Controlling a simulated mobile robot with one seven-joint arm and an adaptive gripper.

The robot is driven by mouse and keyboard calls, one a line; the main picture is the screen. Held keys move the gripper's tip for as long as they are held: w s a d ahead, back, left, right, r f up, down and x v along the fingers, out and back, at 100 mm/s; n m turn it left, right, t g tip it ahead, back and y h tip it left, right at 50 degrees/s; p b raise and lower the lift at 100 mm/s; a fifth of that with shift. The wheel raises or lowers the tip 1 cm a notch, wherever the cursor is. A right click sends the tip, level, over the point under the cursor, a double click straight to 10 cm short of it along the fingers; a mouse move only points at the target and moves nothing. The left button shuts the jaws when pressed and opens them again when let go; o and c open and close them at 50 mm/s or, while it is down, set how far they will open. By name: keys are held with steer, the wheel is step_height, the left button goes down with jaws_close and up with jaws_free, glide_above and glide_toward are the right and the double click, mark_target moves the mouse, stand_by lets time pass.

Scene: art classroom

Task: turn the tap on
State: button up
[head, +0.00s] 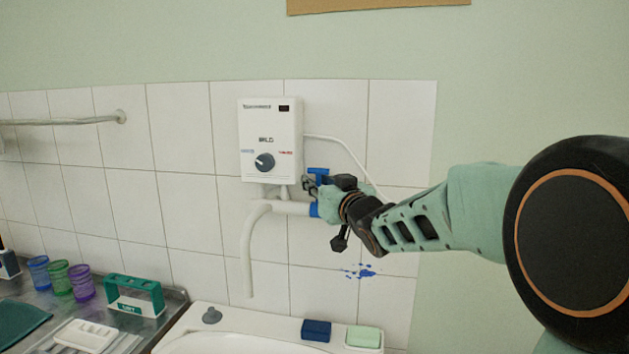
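The tap has a blue handle (318,171) at the lower right of a white wall heater. A white pipe (262,210) runs left from there and bends down over the sink (240,342). My gripper (310,185) is at the tap, just below and partly over the blue handle in the picture. Its fingers are small and overlap the tap, so I cannot tell whether they touch the handle or how far apart they are. A blue part (314,210) shows at the pipe's right end, partly behind my gripper. I see no water at the spout.
The white heater (270,120) has a dark dial and a cable to the right. On the sink's edge lie a dark blue block (316,330) and a green-topped one (364,337). Coloured cups (58,277) and a green holder (134,295) stand at left.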

steer(key=shift+s, duration=0.1)
steer(key=shift+c, duration=0.7)
jaws_close()
steer(key=shift+f, duration=0.1)
steer(key=b, duration=0.3)
steer(key=shift+s+f+t+b, duration=0.2)
steer(key=shift+f+t+b, duration=0.05)
steer(key=shift+t+b, duration=0.05)
steer(key=n+t+b, duration=0.1)
steer(key=b, duration=0.3)
steer(key=s+n+y+b, duration=0.1)
steer(key=b, duration=0.4)
steer(key=shift+s+a+t, duration=0.15)
steer(key=shift+s+t, duration=0.1)
steer(key=shift+t, duration=0.15)
steer(key=shift+s+r+y+b, duration=0.15)
steer(key=shift+y+b, duration=0.15)
steer(key=shift+b, duration=0.35)
steer(key=shift+r, duration=0.1)
